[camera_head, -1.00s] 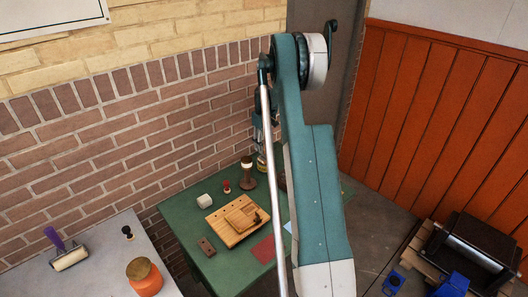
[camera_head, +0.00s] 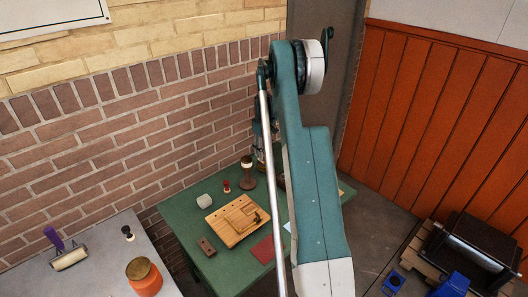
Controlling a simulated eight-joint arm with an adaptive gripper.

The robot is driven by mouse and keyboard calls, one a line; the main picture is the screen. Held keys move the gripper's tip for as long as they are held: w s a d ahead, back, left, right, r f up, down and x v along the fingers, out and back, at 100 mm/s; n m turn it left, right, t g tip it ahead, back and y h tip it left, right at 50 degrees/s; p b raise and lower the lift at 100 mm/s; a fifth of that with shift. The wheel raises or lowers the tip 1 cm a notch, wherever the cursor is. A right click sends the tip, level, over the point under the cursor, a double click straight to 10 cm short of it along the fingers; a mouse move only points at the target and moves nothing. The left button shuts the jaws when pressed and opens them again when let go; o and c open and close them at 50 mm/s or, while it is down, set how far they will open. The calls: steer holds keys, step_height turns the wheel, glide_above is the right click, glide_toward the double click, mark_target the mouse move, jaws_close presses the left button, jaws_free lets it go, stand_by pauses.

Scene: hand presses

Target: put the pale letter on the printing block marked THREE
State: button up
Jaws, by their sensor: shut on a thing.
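My gripper (camera_head: 260,150) hangs over the back of the green table, beside the brick wall, half hidden behind my own arm. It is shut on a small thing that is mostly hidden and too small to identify. I cannot tell whether that is the pale letter. A light wooden board (camera_head: 222,232) with wooden pieces on it lies on the green table (camera_head: 178,212), below and left of the gripper. No marking THREE can be read, so I cannot tell which piece is that printing block.
Near the board are a grey-white block (camera_head: 203,200), a red-topped stamp (camera_head: 227,187), a dark brown turned handle (camera_head: 247,175), a brown block (camera_head: 206,246) and a red sheet (camera_head: 263,250). A grey table (camera_head: 100,272) at left holds a roller (camera_head: 70,259) and orange jar (camera_head: 146,283).

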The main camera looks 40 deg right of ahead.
steer(key=o, duration=0.9)
steer(key=shift+c, duration=0.2)
step_height(320, 180, up, 12)
steer(key=shift+r+p, duration=0.15)
steer(key=shift+p, duration=0.2)
stand_by(0.4)
